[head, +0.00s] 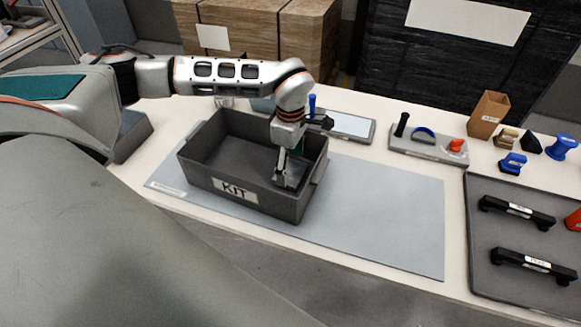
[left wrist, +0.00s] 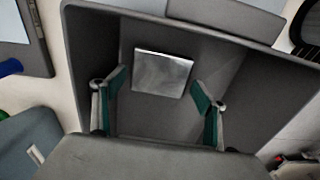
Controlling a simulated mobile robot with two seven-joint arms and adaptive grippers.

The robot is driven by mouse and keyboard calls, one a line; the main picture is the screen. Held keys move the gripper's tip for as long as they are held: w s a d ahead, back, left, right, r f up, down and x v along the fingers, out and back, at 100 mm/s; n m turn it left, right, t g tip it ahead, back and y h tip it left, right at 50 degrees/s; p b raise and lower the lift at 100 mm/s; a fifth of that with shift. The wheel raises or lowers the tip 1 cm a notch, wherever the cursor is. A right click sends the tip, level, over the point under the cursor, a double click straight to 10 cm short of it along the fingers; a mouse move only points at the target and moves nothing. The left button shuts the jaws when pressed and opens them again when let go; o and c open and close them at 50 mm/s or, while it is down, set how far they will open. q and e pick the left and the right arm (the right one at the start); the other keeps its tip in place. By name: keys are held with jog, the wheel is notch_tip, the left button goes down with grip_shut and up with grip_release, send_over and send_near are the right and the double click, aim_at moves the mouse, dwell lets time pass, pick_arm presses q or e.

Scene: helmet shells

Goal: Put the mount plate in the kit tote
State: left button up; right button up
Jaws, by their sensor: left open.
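The mount plate appears as a flat, shiny grey square plate (left wrist: 162,73) lying on the floor of the dark grey kit tote (left wrist: 88,60) in the left wrist view. The tote, with its KIT label, stands on the table in the head view (head: 195,172). My left gripper (head: 286,180) reaches down inside the tote at its right end. In the left wrist view its green-padded fingers (left wrist: 160,84) are spread wide, with the plate beyond and between them, apart from both. The gripper largely hides the plate in the head view. My right gripper is not in view.
A grey mat (head: 390,215) lies under the tote, clear to its right. Behind are a tool holder (head: 425,148) and a small brown box (head: 488,112). A dark tray (head: 500,222) with black handles is at right, near blue parts (head: 562,147).

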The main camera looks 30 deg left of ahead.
aim_at(290, 172)
pick_arm(q)
notch_tip(290, 172, up, 10)
jog(key=shift+r, duration=0.15)
jog(key=shift+s+d, duration=0.1)
jog(key=shift+s, duration=0.05)
dwell(0.6)
